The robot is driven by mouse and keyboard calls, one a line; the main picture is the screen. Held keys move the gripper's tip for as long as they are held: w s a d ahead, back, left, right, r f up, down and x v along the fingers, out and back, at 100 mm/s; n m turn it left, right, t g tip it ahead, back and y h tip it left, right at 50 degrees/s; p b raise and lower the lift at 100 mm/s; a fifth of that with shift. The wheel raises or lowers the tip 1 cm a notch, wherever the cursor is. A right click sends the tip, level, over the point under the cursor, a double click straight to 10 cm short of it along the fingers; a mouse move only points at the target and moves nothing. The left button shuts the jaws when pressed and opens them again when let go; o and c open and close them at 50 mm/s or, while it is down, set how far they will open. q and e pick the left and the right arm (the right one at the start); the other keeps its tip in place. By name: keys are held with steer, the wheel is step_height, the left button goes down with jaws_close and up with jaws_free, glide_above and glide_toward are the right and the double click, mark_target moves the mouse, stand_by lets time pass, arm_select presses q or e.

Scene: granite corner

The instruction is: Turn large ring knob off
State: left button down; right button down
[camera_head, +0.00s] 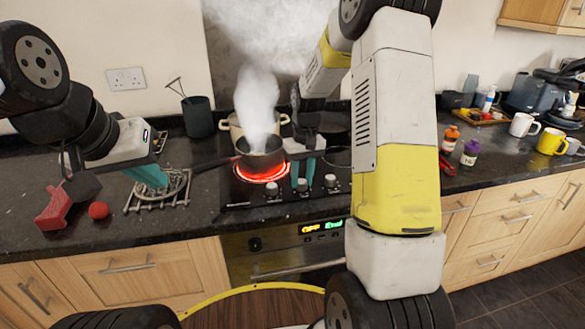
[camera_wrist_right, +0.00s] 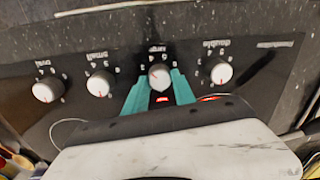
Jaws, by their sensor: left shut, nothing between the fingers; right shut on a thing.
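The cooktop (camera_head: 235,196) has a row of white round knobs along its front edge. The large ring knob (camera_wrist_right: 159,77) sits between the teal fingers of my right gripper (camera_wrist_right: 158,84), which is shut on it; in the head view it shows below the fingers (camera_head: 302,184). The double knob (camera_wrist_right: 221,74) and small knob (camera_wrist_right: 99,84) flank it. The front-left ring (camera_head: 262,173) glows red under a dark pan (camera_head: 262,155) that gives off steam. My left gripper (camera_head: 160,183) is shut and empty, above a wire rack (camera_head: 150,203).
A pale pot (camera_head: 232,128) stands behind the pan. A red object (camera_head: 50,208) and a red ball (camera_head: 98,210) lie on the left counter. Mugs (camera_head: 522,125) and small bottles stand on the right. My right arm hides part of the cooktop's right side.

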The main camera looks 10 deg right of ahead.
steer(key=n, duration=0.3)
steer(key=shift+n, duration=0.4)
steer(key=n, duration=0.3)
steer(key=shift+w+n, duration=0.1)
steer(key=shift+n, duration=0.2)
steer(key=n, duration=0.6)
steer(key=shift+a, duration=0.15)
steer(key=n, duration=0.7)
steer(key=shift+n+h, duration=0.3)
steer(key=shift+h, duration=0.1)
steer(key=n, duration=0.6)
steer(key=shift+s, duration=0.25)
steer(key=shift+n, duration=0.4)
steer(key=c, duration=1)
jaws_free()
steer(key=shift+c, duration=0.2)
